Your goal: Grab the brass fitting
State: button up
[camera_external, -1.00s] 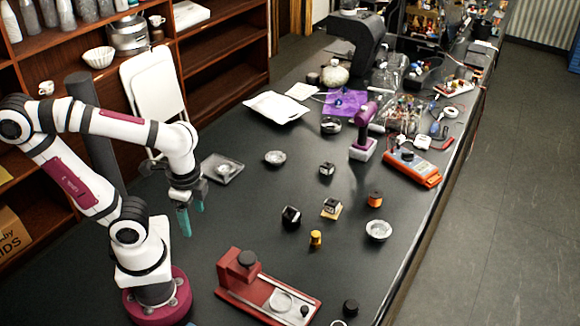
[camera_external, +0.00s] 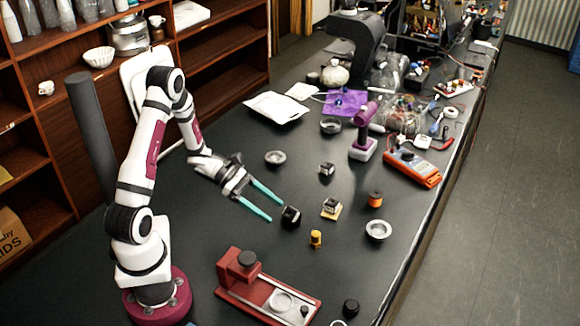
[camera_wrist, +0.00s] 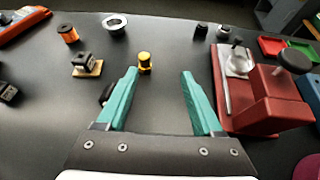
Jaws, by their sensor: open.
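The brass fitting (camera_external: 315,239) is a small yellow-gold cylinder standing upright on the black table, right of my gripper. In the wrist view the brass fitting (camera_wrist: 145,63) appears beyond the fingertips, between their lines and nearer the left finger. My gripper (camera_external: 278,209) has two teal fingers, spread open and empty, held above the table and pointing right. In the wrist view my gripper (camera_wrist: 159,73) is open with nothing between the fingers. A black cube-like part (camera_external: 291,216) lies close to the fingertips, and the left finger partly hides it in the wrist view.
A black part on a wooden block (camera_external: 331,208), an orange spool (camera_external: 375,199) and a metal dish (camera_external: 378,230) stand behind and right. The table around the fitting is mostly clear.

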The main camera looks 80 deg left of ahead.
aim_at(316, 234)
jog(key=shift+n+t+y, duration=0.3)
jog(key=shift+n, duration=0.5)
jog(key=a+x, duration=0.1)
jog(key=x, duration=0.4)
jog(key=f+x, duration=0.1)
jog(key=x, duration=0.4)
jog(key=a+f+x, duration=0.1)
jog(key=x, duration=0.4)
jog(key=shift+w+a, duration=0.2)
jog(key=shift+w, duration=0.2)
grip_shut()
